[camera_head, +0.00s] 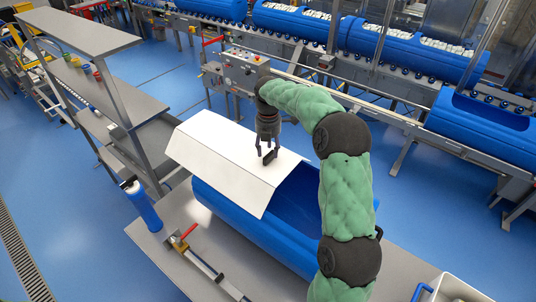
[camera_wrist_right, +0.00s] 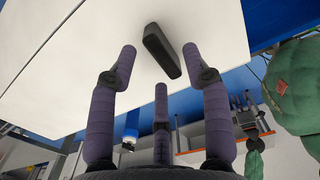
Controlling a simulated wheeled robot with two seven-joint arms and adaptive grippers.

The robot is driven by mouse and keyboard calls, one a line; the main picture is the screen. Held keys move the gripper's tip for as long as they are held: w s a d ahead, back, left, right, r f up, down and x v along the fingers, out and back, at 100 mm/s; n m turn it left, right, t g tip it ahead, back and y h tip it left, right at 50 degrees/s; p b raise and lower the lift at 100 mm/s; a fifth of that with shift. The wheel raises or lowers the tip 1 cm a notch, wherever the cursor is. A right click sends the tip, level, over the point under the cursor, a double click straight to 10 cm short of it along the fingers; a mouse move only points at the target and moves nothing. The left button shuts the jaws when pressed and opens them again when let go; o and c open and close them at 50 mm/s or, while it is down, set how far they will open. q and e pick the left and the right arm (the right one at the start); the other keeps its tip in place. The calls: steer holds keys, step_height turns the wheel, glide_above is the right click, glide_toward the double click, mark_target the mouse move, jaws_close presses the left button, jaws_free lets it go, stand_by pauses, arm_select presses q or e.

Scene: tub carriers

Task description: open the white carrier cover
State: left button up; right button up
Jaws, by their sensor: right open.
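The white carrier cover (camera_head: 222,157) lies over the left part of the blue carrier (camera_head: 240,222), with its near flap sloping down over the side. The right part of the carrier is uncovered and shows a dark blue hollow. A black handle (camera_wrist_right: 162,50) stands on the cover's white top. My right gripper (camera_head: 267,158) points down at the handle, fingers spread. In the right wrist view its fingertips (camera_wrist_right: 158,65) are apart, with the handle just beyond and between them; I cannot tell whether any finger touches it.
The carrier rests on a grey table (camera_head: 165,245). A blue cylinder (camera_head: 142,205) and a red-handled metal bar (camera_head: 200,258) are in front of it. A grey shelf (camera_head: 100,75) stands left. Blue tubs (camera_head: 290,22) line a conveyor behind. A white bin (camera_head: 455,290) is lower right.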

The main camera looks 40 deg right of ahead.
step_height(320, 180, up, 9)
steer(key=shift+f, duration=0.2)
steer(key=shift+a+f, duration=0.1)
stand_by(0.5)
